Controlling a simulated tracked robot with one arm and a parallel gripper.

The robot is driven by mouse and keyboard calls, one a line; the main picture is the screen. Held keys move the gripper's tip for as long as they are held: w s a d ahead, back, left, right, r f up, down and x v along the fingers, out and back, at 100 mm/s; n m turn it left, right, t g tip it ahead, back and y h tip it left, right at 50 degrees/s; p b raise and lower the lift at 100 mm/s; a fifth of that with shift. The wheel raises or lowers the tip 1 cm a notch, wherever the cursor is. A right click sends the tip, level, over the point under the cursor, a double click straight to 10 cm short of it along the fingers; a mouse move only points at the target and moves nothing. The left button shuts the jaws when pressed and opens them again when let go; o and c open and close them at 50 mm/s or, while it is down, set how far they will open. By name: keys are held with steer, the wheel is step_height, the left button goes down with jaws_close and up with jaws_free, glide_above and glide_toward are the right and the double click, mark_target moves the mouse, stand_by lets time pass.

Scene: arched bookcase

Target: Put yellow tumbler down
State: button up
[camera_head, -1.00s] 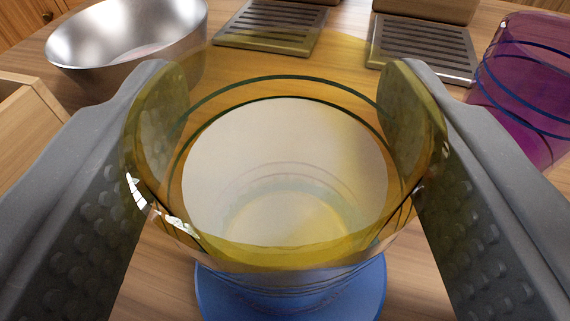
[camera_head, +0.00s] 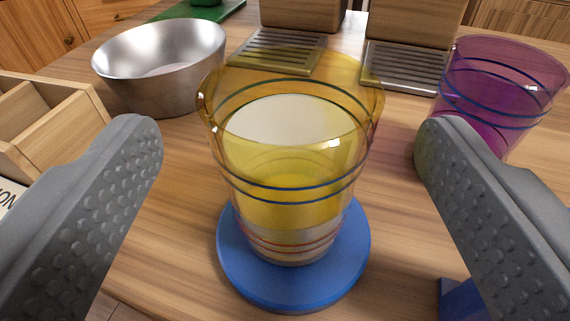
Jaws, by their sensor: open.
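The yellow tumbler (camera_head: 290,190) is see-through, with dark bands around it and a pale inside. It stands upright on a round blue coaster (camera_head: 245,275) on the wooden table. My gripper (camera_head: 285,140) is open, with one grey studded finger on each side of the tumbler. Clear gaps show between both fingers and the tumbler, and nothing is held. The right fingertip overlaps the purple tumbler in the picture; I cannot tell whether they touch.
A purple tumbler (camera_head: 500,90) stands at the right. A metal bowl (camera_head: 160,65) is at the back left, beside a wooden divided box (camera_head: 50,125). Slatted metal trays (camera_head: 405,68) and wooden blocks (camera_head: 303,14) are behind. A blue object (camera_head: 460,300) shows at the lower right.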

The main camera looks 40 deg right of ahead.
steer(key=p+v, duration=0.1)
steer(key=v, duration=0.6)
steer(key=shift+s+a, duration=0.2)
steer(key=shift+s, duration=0.1)
steer(key=shift+r, duration=0.1)
steer(key=w+a+r+t+y, duration=0.25)
steer(key=w+r+y, duration=0.35)
steer(key=r, duration=0.8)
step_height(320, 180, up, 17)
steer(key=a+n+t+y, duration=0.1)
steer(key=n+t+y, duration=0.1)
steer(key=y, duration=0.2)
steer(key=s+d+r+n+y, duration=0.1)
steer(key=s+r+n+y, duration=0.15)
steer(key=r, duration=0.35)
steer(key=s+d+r+n+y, duration=0.1)
steer(key=s+r+n, duration=0.1)
steer(key=s+r, duration=0.3)
steer(key=s+d+r+g+h, duration=0.1)
steer(key=s+d+r+h, duration=0.1)
steer(key=s+d+r, duration=0.2)
steer(key=s+d+r+g+h, duration=0.1)
steer(key=s+d+r, duration=0.3)
steer(key=s, duration=0.6)
steer(key=shift+d+r+n+h, duration=0.2)
steer(key=shift+d+n+h, duration=0.25)
steer(key=shift+d, duration=0.4)
